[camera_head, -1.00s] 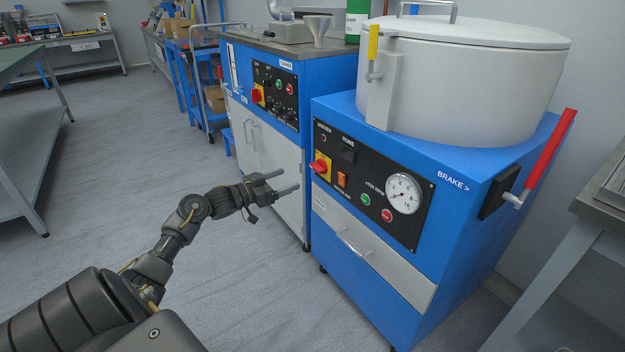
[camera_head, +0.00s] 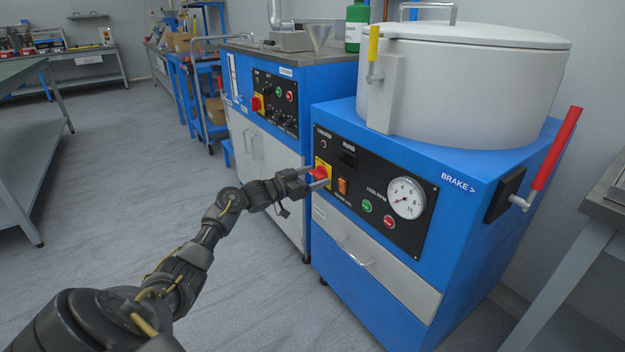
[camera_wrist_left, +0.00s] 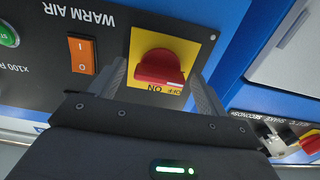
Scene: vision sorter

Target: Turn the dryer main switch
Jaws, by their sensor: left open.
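The dryer (camera_head: 400,283) is a blue cabinet with a white lidded drum (camera_head: 460,85) on top and a black control panel (camera_head: 378,195). Its main switch (camera_head: 319,174) is a red rotary knob on a yellow plate at the panel's left end. In the left wrist view the red knob (camera_wrist_left: 158,67) sits between the fingers, near the OFF and ON marks. My left gripper (camera_head: 318,176) is open, with its fingertips on either side of the knob; whether they touch it cannot be told. My right gripper is not in view.
Beside the switch are an orange warm air switch (camera_head: 342,186), green and red buttons and a gauge (camera_head: 407,198). A red brake lever (camera_head: 555,150) stands at the right. Another blue machine (camera_head: 275,110) with its own red switch stands to the left.

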